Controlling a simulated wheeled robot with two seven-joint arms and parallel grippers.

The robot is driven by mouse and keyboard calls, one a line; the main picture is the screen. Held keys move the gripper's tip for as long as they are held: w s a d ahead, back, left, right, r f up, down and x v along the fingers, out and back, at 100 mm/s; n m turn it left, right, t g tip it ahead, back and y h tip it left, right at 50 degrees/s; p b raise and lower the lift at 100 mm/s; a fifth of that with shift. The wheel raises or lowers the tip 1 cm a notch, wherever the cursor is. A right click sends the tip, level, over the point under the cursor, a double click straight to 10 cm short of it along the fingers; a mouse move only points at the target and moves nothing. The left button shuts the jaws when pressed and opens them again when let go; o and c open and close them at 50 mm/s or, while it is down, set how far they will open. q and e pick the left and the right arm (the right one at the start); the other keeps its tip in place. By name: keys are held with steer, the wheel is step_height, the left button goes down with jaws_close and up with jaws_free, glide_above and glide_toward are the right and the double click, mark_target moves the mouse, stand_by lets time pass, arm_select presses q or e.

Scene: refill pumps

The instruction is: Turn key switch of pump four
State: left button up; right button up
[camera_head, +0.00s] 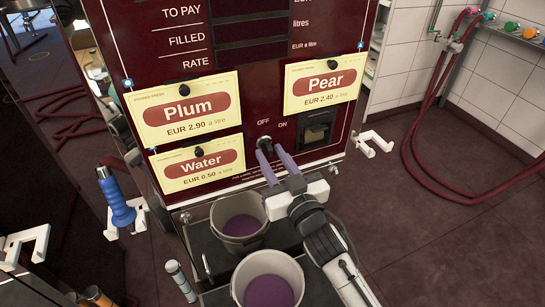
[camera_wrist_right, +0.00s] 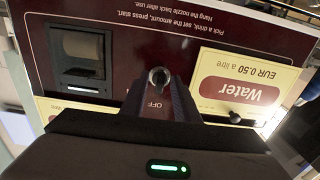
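The key switch (camera_head: 264,142) is on the dark red pump front, below the OFF label and left of the ON label. In the right wrist view the dark round switch (camera_wrist_right: 159,77) shows between my fingers, with the OFF label upside down below it. My right gripper (camera_head: 270,151) reaches up to the panel with its two purple fingers at the switch. In the wrist view my right gripper (camera_wrist_right: 159,88) is open, with a gap between the fingers. Contact with the switch cannot be made out. No pump number shows. My left gripper is out of view.
Price cards for Plum (camera_head: 186,128), Pear (camera_head: 325,87) and Water (camera_head: 197,166) hang around the switch. A receipt slot (camera_head: 318,129) is to its right. Grey buckets (camera_head: 240,240) with purple liquid stand below. A blue-handled nozzle (camera_head: 117,200) hangs at left.

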steer(key=v, duration=1)
steer(key=shift+s, duration=0.15)
steer(key=s+d+f+m+g+h, duration=0.1)
steer(key=s+d+f+g, duration=0.3)
steer(key=s+f, duration=0.6)
steer(key=s+d+f+m+g+h, duration=0.1)
steer(key=s+d+f+g+h, duration=0.2)
steer(key=s+d+f, duration=0.6)
step_height(320, 180, down, 8)
steer(key=shift+s+f+m+g, duration=0.25)
steer(key=shift+s+g, duration=0.35)
steer(key=shift+s, duration=0.3)
